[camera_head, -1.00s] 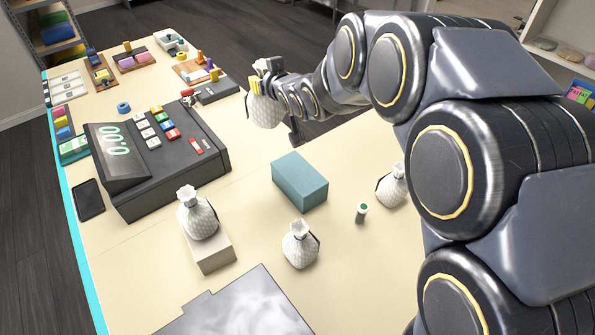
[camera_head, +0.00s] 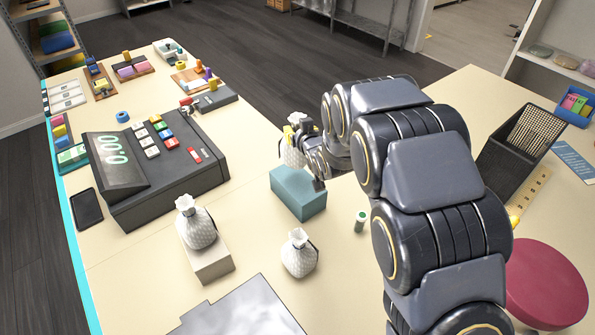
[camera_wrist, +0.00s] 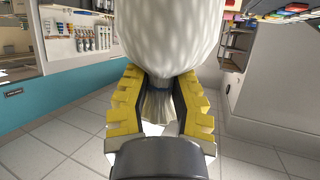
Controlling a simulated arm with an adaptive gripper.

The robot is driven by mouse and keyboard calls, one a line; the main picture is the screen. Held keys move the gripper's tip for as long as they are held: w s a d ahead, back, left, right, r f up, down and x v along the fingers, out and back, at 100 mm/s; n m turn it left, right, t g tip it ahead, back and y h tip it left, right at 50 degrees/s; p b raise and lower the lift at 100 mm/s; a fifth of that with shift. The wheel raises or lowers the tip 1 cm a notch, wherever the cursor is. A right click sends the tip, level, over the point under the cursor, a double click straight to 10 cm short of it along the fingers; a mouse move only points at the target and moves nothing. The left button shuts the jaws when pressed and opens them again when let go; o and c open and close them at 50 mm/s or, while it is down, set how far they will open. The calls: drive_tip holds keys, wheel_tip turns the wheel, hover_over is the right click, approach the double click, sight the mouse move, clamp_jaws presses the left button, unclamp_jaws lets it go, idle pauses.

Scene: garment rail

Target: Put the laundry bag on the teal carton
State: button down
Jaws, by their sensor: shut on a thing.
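My gripper (camera_head: 296,128) is shut on the neck of a white quilted laundry bag (camera_head: 291,155). In the wrist view, my gripper's yellow-edged fingers (camera_wrist: 160,100) pinch the gathered neck, and the bag's body (camera_wrist: 170,35) fills the top. The held bag hangs upright at the far edge of the teal carton (camera_head: 308,205). I cannot tell whether its bottom touches the carton's top. A similar bag (camera_head: 196,226) stands on a beige box (camera_head: 212,264). Another bag (camera_head: 299,254) stands on the table, nearer than the carton. My arm covers part of the table to the right.
A dark cash register (camera_head: 160,180) stands left of the carton. A black mesh bin (camera_head: 515,150) and a crimson round pad (camera_head: 545,285) lie further right. The table between carton and register is clear.

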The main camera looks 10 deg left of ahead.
drive_tip(key=shift+f, duration=3.55)
drive_tip(key=c, duration=1)
unclamp_jaws()
drive_tip(key=shift+f, duration=0.15)
